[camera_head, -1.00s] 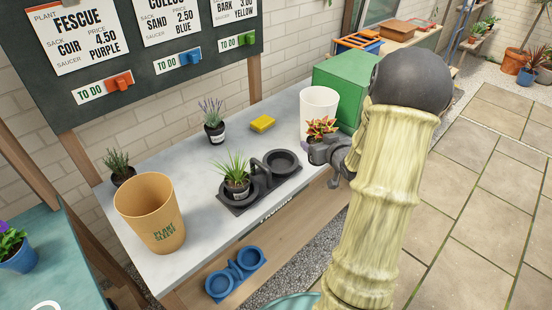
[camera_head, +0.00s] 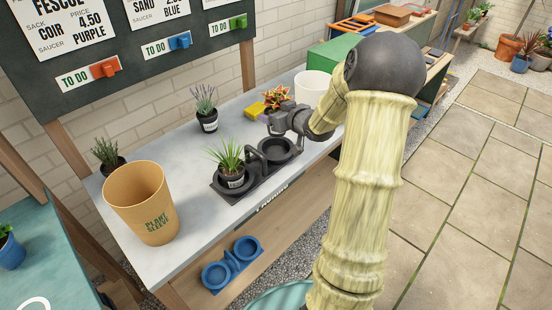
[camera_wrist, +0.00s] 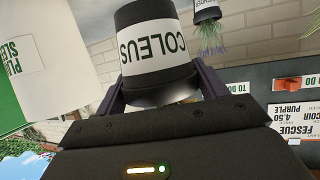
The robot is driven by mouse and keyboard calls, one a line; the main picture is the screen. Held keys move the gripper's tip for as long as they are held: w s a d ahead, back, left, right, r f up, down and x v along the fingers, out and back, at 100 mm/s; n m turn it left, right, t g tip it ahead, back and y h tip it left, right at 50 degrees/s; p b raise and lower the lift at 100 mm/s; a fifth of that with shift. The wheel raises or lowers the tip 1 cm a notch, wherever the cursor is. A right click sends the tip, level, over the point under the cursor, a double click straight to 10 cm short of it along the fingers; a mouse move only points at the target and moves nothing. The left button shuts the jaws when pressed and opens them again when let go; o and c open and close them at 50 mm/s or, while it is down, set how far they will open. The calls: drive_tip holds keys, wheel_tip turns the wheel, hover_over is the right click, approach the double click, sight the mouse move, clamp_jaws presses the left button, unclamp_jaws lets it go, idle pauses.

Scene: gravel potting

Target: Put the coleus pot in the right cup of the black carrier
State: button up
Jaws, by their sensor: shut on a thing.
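The coleus pot, with red and yellow leaves (camera_head: 276,97), is held in my gripper (camera_head: 270,121). In the wrist view the black coleus pot (camera_wrist: 153,45) has a white label reading COLEUS, upside down in that picture, and sits between the jaws. My gripper is shut on it. The black carrier (camera_head: 228,197) stands at the front edge of the bench. Its left cup holds a spiky green plant in a labelled pot (camera_head: 232,178). Its right cup (camera_head: 274,149) is empty. The held pot is just behind and above the right cup; the gripper hides its lower part in the head view.
A tan plant sleeve bin (camera_head: 142,200) stands left. A white cylinder (camera_head: 312,86) and green box (camera_head: 331,55) stand right. A blue carrier (camera_head: 231,265) sits below the bench top.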

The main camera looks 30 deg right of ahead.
drive_tip(key=shift+w+a+r, duration=0.1)
drive_tip(key=shift+w+a, duration=0.1)
wheel_tip(320, 180, down, 6)
drive_tip(key=shift+f+b, duration=0.1)
drive_tip(key=shift+b, duration=0.35)
drive_tip(key=shift+f, duration=1.85)
drive_tip(key=shift+f+b, duration=0.15)
drive_tip(key=shift+b, duration=0.2)
drive_tip(key=o, duration=1.2)
drive_tip(key=shift+c, duration=0.2)
